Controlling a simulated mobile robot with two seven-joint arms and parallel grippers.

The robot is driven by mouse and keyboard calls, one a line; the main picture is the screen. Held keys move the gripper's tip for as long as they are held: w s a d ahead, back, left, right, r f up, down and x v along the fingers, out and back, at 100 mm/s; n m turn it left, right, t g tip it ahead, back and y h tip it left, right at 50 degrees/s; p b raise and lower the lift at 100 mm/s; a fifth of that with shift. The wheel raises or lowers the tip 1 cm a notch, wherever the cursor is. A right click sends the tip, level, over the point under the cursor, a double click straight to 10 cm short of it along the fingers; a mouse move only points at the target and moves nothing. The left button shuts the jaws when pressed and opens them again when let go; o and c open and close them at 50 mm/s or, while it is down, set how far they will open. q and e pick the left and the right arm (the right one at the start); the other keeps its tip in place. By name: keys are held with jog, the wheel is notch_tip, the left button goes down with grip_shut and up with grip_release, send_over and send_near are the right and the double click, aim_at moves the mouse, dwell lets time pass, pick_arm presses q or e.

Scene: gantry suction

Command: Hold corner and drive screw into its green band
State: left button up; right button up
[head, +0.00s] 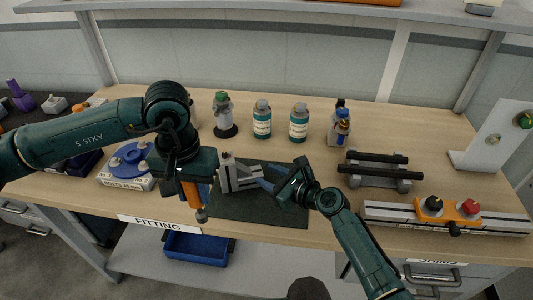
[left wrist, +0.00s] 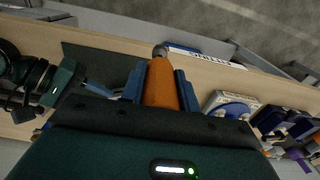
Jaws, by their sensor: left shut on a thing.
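My left gripper (head: 196,184) is shut on an orange driver (head: 191,194) with a grey tip pointing down, above the mat's front left edge. The driver (left wrist: 161,84) also shows between the blue fingers in the left wrist view. The grey metal corner (head: 236,174) stands on the dark mat (head: 262,209), right of the driver and apart from it. My right gripper (head: 266,184) has its blue fingers at the right side of the corner. Whether they are closed on it is unclear. I cannot make out the screw or the green band.
Several bottles (head: 262,120) stand behind the mat. Black bars on a grey stand (head: 372,172) and a rail with knobs (head: 450,212) are at right. A blue round fixture (head: 130,157) is at left. A blue bin (head: 195,248) sits below the table.

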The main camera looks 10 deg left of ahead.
notch_tip(320, 180, up, 5)
jog(key=w+d+n+t+h, duration=0.1)
jog(key=w+n+t+h, duration=0.15)
jog(key=n, duration=0.75)
jog(key=n+g+y, duration=0.2)
jog(key=n+y, duration=0.4)
jog(key=n, duration=1.9)
send_near(227, 154)
jog(key=x, duration=1)
jog(key=shift+w+a+r, duration=0.1)
jog(key=shift+w+a, duration=0.05)
jog(key=shift+a, duration=0.25)
grip_shut()
